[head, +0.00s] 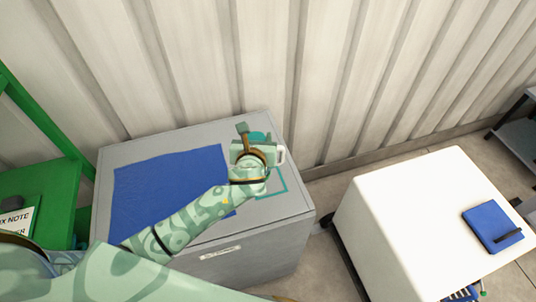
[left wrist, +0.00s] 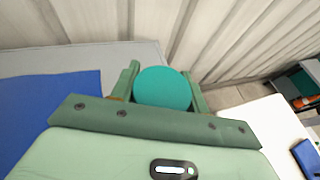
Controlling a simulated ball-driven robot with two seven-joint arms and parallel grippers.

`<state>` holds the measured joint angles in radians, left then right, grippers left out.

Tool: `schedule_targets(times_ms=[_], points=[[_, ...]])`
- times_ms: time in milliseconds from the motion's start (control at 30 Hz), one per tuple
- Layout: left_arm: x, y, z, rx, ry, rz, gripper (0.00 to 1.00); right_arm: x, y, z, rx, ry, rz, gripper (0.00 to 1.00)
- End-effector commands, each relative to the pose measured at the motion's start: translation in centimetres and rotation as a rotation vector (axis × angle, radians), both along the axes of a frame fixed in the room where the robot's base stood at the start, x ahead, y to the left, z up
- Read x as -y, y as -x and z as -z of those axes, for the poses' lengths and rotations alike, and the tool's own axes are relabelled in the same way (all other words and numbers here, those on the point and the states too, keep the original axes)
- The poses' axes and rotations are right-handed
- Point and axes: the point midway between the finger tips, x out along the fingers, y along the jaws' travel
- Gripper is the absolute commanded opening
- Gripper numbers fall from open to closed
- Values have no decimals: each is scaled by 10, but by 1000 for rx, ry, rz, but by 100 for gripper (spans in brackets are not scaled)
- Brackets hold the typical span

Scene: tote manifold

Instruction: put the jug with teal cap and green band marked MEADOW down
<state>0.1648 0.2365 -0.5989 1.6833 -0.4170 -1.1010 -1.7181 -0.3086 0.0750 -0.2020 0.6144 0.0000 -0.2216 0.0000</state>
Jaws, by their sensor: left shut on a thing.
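The jug (head: 279,154) is white with a teal cap (head: 258,136). My left gripper (head: 246,136) is shut on it over the right part of a grey cabinet top. In the left wrist view the teal cap (left wrist: 163,88) sits between the two fingers of the left gripper (left wrist: 163,92). The green band and the MEADOW marking are hidden by my arm and gripper. A teal outlined square (head: 284,181) on the cabinet top shows partly beneath the jug and my arm. I cannot tell whether the jug touches the top. My right gripper is not in view.
The grey cabinet (head: 300,215) carries a blue cloth (head: 150,190) on its left part. A corrugated wall stands close behind. A green rack (head: 62,185) is at the left. A white table (head: 400,205) at the right holds a blue notebook (head: 488,222) with a dark pen-like item.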

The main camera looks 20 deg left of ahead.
Motion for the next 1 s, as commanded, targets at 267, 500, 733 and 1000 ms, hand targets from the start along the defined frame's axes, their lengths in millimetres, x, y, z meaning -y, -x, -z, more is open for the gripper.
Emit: schedule_targets(times_ms=[267, 500, 733, 1000], points=[[19, -22, 39, -1, -2, 1, 2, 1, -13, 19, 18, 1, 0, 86], [23, -26, 68, -4, -2, 1, 2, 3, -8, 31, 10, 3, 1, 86], [23, -26, 75, -2, 0, 1, 0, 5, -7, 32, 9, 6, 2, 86], [23, -26, 78, -3, -1, 2, 67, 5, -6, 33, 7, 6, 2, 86]])
